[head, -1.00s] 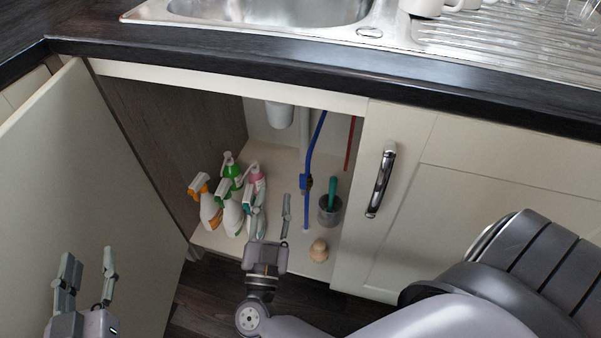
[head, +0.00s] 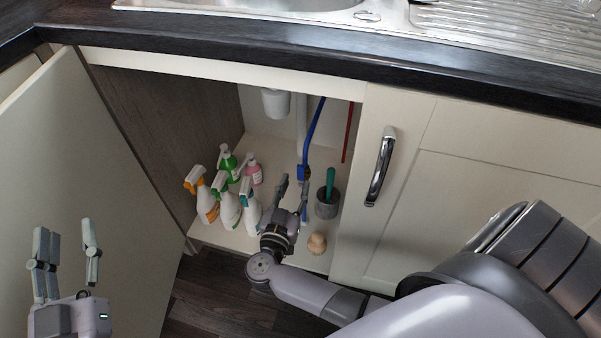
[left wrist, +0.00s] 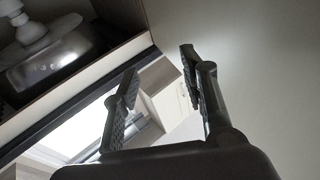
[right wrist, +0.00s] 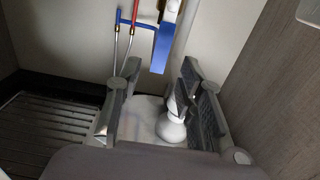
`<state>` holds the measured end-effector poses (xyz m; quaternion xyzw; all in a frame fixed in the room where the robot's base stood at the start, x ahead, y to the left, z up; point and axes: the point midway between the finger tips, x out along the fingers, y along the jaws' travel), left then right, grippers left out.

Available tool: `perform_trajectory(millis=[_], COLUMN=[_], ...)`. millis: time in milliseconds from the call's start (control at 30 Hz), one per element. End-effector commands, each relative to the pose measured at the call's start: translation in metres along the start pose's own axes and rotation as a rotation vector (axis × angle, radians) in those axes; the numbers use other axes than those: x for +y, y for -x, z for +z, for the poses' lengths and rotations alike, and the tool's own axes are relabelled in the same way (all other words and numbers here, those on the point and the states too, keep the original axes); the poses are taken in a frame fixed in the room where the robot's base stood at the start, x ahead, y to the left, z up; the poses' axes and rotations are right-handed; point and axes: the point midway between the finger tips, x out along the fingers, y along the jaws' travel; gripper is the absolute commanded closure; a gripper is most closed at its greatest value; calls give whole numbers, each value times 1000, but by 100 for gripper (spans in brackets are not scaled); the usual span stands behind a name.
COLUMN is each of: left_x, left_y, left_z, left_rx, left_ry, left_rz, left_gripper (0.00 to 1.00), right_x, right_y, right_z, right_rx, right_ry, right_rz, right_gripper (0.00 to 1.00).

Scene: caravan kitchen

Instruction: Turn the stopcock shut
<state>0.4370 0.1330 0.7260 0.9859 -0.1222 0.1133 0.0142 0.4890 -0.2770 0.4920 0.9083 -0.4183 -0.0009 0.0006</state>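The stopcock (head: 304,172) is a small blue valve on the blue pipe (head: 312,130) inside the open sink cabinet. My right gripper (head: 294,185) is in the cabinet with its fingers apart, just in front of and below the valve; contact cannot be told. The right wrist view shows its open fingers (right wrist: 159,70) with nothing clamped between them. A blue part (right wrist: 162,48) shows beyond them; whether it is pipe or handle is unclear. My left gripper (head: 64,230) is open and empty in front of the open door, also in the left wrist view (left wrist: 158,68).
Several spray bottles (head: 229,208) stand left of my right gripper. A grey pot (head: 328,203) with a green-handled tool and a beige knobbed object (head: 317,243) stand to its right. The white drain trap (head: 276,102) hangs above. The open door (head: 80,190) bounds the left side.

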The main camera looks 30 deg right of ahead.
Motion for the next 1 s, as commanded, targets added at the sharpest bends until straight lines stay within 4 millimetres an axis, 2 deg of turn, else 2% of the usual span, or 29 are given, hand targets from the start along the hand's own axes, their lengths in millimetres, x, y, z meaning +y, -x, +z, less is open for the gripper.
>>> perform_trajectory(millis=[200, 400, 600, 867, 1000], left_x=[5, 8, 9, 9, 9], left_y=[2, 9, 14, 14, 14], left_z=[-35, -60, -71, -73, -72], left_rx=[208, 348, 410, 416, 415], left_ry=[7, 13, 16, 16, 16], left_rz=[11, 17, 20, 20, 20], left_gripper=[60, 60, 60, 60, 60], right_x=[0, 0, 0, 0, 0], right_y=[-34, -53, -61, -62, -62], right_z=[1, 0, -1, -1, -1], right_rx=[4, 3, 2, 1, 1], right_ry=[-2, -1, -2, -1, -1], right_rz=[2, 0, 0, 1, 1], right_gripper=[65, 65, 65, 65, 73])
